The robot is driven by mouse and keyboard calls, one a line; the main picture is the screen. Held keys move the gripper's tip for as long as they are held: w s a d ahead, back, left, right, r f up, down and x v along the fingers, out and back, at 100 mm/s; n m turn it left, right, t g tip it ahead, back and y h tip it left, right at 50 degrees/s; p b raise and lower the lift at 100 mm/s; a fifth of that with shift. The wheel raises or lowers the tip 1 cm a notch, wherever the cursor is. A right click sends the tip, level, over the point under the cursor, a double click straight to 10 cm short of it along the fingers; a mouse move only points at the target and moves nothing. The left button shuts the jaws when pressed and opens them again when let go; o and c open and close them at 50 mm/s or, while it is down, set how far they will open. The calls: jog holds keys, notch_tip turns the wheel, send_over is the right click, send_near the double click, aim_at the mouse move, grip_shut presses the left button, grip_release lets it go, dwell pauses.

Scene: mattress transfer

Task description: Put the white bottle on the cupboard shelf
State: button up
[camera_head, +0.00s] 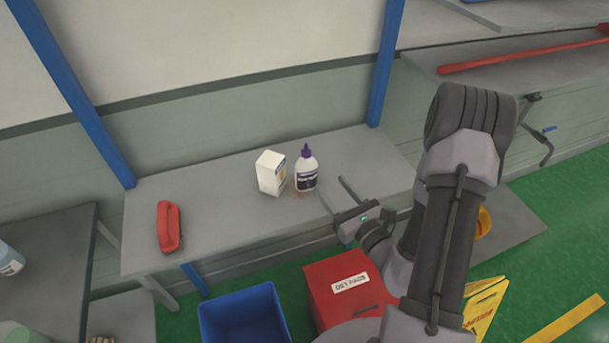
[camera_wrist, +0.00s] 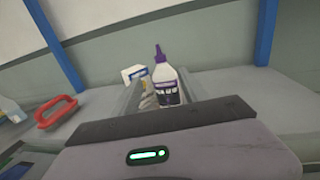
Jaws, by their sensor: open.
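The white bottle (camera_head: 306,171) has a purple cap and a dark label. It stands upright on the grey table (camera_head: 225,212), just right of a white carton. In the wrist view the bottle (camera_wrist: 166,80) is ahead of my gripper, near the middle. My gripper (camera_head: 334,190) is open and empty, with its fingers reaching toward the bottle from the right. The bottle looks apart from the fingers, though the exact gap is hard to tell. No cupboard shelf can be clearly made out.
The white carton (camera_head: 270,173) stands close beside the bottle. A red handle-shaped object (camera_head: 169,227) lies at the table's left. A blue bin (camera_head: 243,318) and a red box (camera_head: 345,290) are on the floor in front. Blue posts (camera_head: 386,62) rise behind the table.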

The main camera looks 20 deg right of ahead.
send_near(309, 157)
jog(key=w+a, duration=0.1)
jog(key=w, duration=0.8)
jog(key=w+a, duration=0.1)
jog(key=w, duration=0.1)
jog(key=shift+w, duration=0.15)
jog(key=shift+d, duration=0.1)
grip_shut()
dwell(0.7)
